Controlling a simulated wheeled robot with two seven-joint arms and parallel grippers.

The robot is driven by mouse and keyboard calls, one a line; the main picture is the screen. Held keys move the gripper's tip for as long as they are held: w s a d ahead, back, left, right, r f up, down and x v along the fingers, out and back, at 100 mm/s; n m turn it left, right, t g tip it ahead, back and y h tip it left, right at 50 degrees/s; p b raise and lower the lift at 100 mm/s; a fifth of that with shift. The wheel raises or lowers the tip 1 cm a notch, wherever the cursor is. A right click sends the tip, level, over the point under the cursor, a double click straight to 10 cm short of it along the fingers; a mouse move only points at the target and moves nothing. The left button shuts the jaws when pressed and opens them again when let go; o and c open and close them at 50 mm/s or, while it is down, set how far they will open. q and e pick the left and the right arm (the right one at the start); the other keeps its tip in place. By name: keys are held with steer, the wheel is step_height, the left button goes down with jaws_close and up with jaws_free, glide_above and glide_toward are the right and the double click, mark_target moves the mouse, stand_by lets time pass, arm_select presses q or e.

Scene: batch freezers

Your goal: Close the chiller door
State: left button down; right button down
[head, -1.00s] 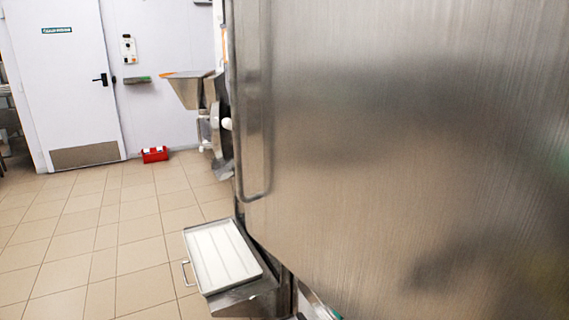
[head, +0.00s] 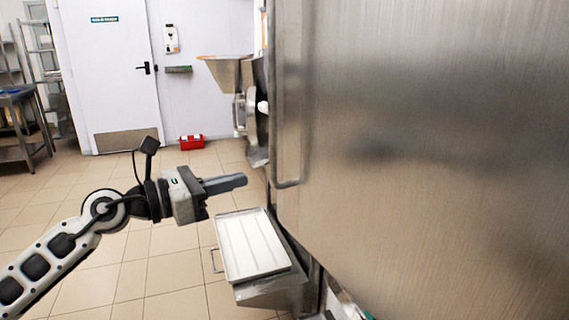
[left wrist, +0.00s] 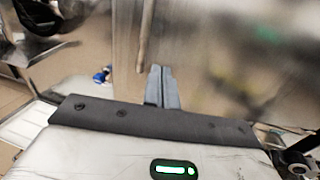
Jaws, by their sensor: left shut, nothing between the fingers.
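The chiller door (head: 420,150) is a large brushed steel panel that fills the right half of the head view, close to me. A long vertical handle (head: 291,182) runs along its left edge. In the left wrist view a steel surface, which looks like the door (left wrist: 230,70), fills the upper right. My left gripper (head: 240,182) is shut and empty, left of the handle and apart from it, pointing right toward the door's edge. Its fingers also show in the left wrist view (left wrist: 162,86). My right gripper is not in view.
A steel machine with a hopper (head: 228,72) stands behind the door edge. A white tray (head: 250,245) on a steel support sits low beneath my left gripper. A red box (head: 191,142) lies by the far white door (head: 108,75).

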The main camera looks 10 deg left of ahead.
mark_target(300, 165)
arm_select(q)
steer(key=p+x, duration=0.3)
steer(key=x, duration=0.7)
steer(key=shift+w+d, duration=0.3)
steer(key=shift+f, duration=0.1)
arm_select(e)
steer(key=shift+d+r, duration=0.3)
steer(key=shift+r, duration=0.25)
